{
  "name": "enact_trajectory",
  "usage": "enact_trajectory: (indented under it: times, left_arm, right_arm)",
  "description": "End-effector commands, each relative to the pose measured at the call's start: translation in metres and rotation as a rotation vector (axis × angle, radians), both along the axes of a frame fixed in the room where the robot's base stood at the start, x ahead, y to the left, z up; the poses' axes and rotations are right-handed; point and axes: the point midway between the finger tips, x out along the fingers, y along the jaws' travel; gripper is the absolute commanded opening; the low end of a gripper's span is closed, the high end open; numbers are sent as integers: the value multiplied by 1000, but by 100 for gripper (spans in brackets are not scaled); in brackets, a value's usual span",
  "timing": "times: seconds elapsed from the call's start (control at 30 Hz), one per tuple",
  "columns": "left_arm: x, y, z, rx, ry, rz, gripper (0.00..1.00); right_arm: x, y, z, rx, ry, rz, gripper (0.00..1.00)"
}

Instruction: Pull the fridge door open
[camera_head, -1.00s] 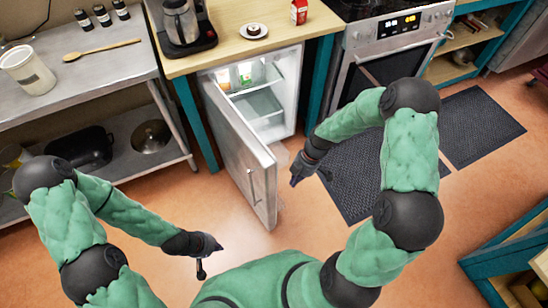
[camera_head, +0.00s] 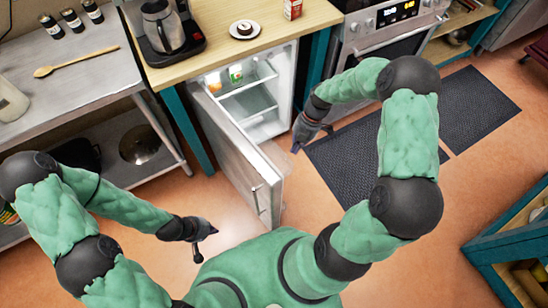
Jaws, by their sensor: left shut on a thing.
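The small white fridge (camera_head: 282,90) under the wooden counter stands open, with its lit shelves and a few items inside visible. Its grey door (camera_head: 232,140) swings out toward me at the left, with a handle (camera_head: 257,198) on its outer face. My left gripper (camera_head: 203,238) is left of the door's free edge, apart from the handle. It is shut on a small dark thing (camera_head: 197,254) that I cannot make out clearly. My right gripper (camera_head: 298,143) is beside the fridge opening, right of the door; its finger opening is unclear and no held thing shows.
A steel table (camera_head: 70,80) stands left of the fridge. A coffee maker (camera_head: 165,28) and a plate with a cake (camera_head: 244,30) are on the counter. An oven (camera_head: 385,40) is at the right, with dark mats (camera_head: 350,165) before it. Orange floor is clear around the door.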

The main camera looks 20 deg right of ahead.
Motion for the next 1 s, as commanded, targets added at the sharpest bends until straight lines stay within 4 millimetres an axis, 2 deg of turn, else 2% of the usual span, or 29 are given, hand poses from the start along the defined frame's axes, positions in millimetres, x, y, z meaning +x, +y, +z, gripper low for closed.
enact_trajectory:
  times: [0.23, 0.67, 0.8, 1.0]
  left_arm:
    - [-1, 0, -7, 0, 2, -1, 0]
    - [-1, 0, -32, 0, 1, 0, 0]
    - [-1, 0, -35, 0, 1, 0, 0]
    - [-1, 0, -38, 0, 1, 0, 0]
  right_arm:
    - [-2, 8, -21, 1, 2, 1, 0]
    - [-10, 36, -95, 1, 1, 0, 0]
    - [-14, 56, -94, 0, -3, 3, 0]
    - [-18, 72, -93, 0, 0, 0, 0]
